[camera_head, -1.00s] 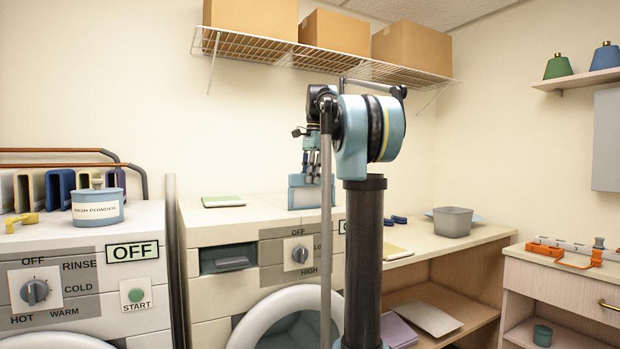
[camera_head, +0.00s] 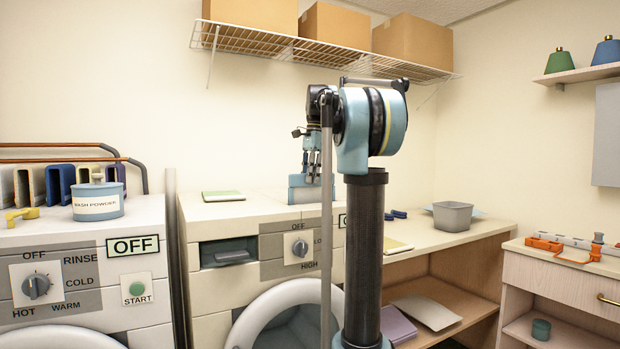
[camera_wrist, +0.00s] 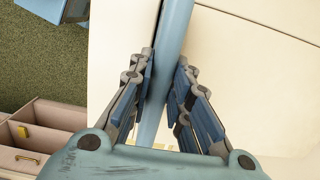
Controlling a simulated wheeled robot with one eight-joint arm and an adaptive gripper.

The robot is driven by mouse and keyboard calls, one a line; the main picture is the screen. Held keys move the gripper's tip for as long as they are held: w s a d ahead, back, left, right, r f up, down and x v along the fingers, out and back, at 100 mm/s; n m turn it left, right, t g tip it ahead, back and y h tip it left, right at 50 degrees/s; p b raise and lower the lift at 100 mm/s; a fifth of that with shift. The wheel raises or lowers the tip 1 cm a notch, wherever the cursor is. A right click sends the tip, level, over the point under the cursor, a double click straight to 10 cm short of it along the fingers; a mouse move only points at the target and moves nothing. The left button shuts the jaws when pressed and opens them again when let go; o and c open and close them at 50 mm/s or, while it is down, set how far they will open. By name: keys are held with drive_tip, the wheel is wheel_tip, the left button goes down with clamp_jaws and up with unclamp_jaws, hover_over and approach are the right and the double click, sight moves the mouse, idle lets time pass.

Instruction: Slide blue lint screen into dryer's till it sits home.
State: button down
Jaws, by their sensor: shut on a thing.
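The light blue lint screen (camera_head: 304,192) stands upright at the top of the dryer (camera_head: 212,290), the middle machine with the OFF, LOW and HIGH knob. My gripper (camera_head: 312,164) points down and is shut on the upper part of the screen. In the wrist view, the screen (camera_wrist: 172,45) runs as a narrow blue strip between both fingers (camera_wrist: 162,85). The screen's lower end meets the dryer top in the head view. The slot is hidden, so I cannot tell how deep the screen sits.
A green-topped pad (camera_head: 223,196) lies on the dryer top, left of the screen. The washer (camera_head: 95,318) at left bears a powder tub (camera_head: 97,203) and several upright coloured frames. A grey bin (camera_head: 453,217) stands on the right counter. Boxes sit on a wire shelf (camera_head: 300,54) above.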

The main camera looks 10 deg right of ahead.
sight(311, 185)
drive_tip(key=shift+f, duration=1.9)
drive_tip(key=c, duration=1.4)
unclamp_jaws()
drive_tip(key=r, duration=0.4)
drive_tip(key=d+r, duration=0.1)
drive_tip(key=r, duration=0.6)
drive_tip(key=shift+w+d+r, duration=0.2)
drive_tip(key=shift+w+r, duration=0.1)
drive_tip(key=shift+r, duration=0.1)
